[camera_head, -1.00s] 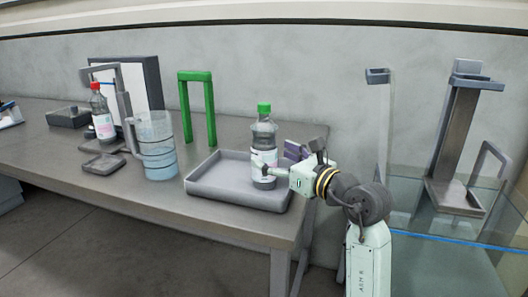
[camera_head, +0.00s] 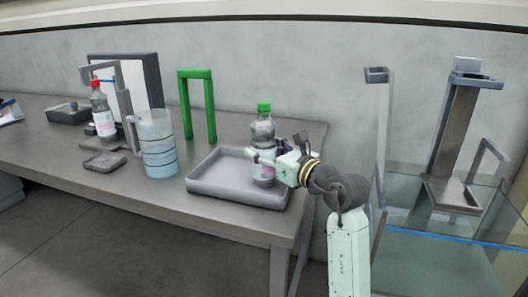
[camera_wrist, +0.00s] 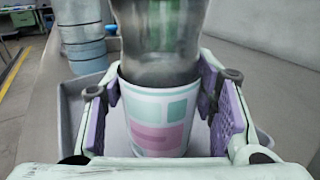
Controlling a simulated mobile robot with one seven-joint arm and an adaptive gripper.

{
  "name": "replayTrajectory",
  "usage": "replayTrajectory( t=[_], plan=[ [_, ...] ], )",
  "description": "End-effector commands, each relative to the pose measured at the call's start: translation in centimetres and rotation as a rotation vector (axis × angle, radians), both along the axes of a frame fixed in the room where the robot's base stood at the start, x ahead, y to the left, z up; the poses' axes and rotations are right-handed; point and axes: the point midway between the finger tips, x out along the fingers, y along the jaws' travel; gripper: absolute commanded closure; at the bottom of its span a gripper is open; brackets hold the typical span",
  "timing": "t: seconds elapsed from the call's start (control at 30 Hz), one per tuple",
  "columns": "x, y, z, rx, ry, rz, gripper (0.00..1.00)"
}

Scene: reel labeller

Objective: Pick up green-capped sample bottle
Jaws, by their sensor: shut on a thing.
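The green-capped sample bottle (camera_head: 263,131) stands upright in the grey tray (camera_head: 215,192) near the right end of the table. It is a clear bottle with a white label. My gripper (camera_head: 264,160) reaches in from the right and is shut on the bottle at label height. In the wrist view the label (camera_wrist: 158,125) with green and pink patches sits between the purple-padded fingers, one on each side. The cap is out of the wrist view. I cannot tell whether the bottle's base touches the tray.
A clear jug with bluish liquid (camera_head: 158,150) stands left of the tray. A green arch (camera_head: 197,105) rises behind it. A red-capped bottle (camera_head: 101,112) stands further left by a grey stand. A glass-walled tank (camera_head: 450,225) is at the right.

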Motion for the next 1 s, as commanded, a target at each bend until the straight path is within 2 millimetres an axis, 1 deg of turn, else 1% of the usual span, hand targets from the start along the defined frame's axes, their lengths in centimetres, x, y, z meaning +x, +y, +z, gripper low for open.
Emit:
replayTrajectory(
  t=[0.03, 0.07, 0.63, 0.87, 1.0],
  plan=[
    [-0.01, -0.01, 0.01, 0.0, 0.0, 0.0, 0.57],
    [-0.01, -0.01, 0.01, 0.0, 0.0, 0.0, 0.59],
    [-0.01, -0.01, 0.01, 0.0, 0.0, 0.0, 0.97],
    [-0.04, -0.03, 0.2, 0.001, -0.003, 0.0, 0.97],
    [-0.04, -0.03, 0.82, 0.0, -0.004, 0.0, 0.97]
  ],
)
